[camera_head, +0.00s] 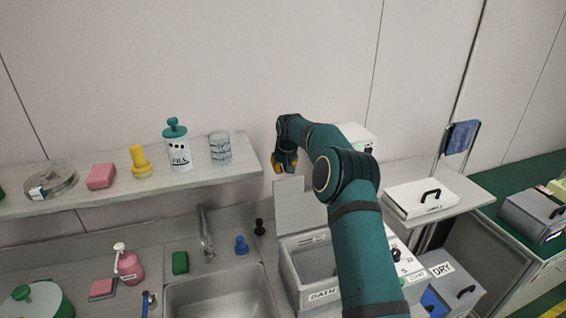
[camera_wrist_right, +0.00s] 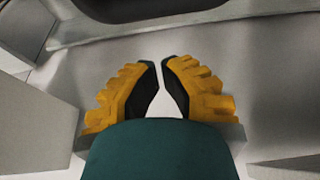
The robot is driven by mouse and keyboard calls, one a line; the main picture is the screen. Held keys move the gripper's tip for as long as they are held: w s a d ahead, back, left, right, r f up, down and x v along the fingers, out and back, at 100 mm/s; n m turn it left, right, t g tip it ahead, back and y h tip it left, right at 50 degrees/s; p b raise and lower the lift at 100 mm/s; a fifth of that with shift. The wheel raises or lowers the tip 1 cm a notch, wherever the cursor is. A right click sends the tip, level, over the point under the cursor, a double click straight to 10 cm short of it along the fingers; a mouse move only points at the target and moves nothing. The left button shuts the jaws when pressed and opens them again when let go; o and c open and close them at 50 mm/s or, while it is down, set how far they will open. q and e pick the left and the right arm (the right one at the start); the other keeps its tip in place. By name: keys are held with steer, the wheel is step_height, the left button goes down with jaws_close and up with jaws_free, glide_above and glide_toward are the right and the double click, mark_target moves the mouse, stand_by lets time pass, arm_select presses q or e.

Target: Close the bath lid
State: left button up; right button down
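The bath (camera_head: 298,286), a grey box labelled BATH, sits right of the sink. Its pale lid (camera_head: 296,207) stands up, open, at the back of the box. My right gripper (camera_head: 285,168) is just above and behind the lid's upper edge, pointing down, with orange fingers. In the right wrist view its fingertips (camera_wrist_right: 161,62) are nearly together with a thin gap and nothing between them. I cannot tell whether it touches the lid. My right forearm hides part of the bath's right side. My left gripper is not in view.
A shelf (camera_head: 120,198) with a FILL bottle (camera_head: 178,150) and a glass beaker (camera_head: 220,148) is left of the gripper. A faucet (camera_head: 206,236) and sink (camera_head: 218,296) lie below. A DRY box (camera_head: 440,268) and a lidded white case (camera_head: 432,199) are at right.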

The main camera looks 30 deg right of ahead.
steer(key=shift+s+a, duration=0.25)
steer(key=shift+s, duration=0.55)
steer(key=shift+s+a, duration=0.2)
steer(key=shift+s, duration=0.6)
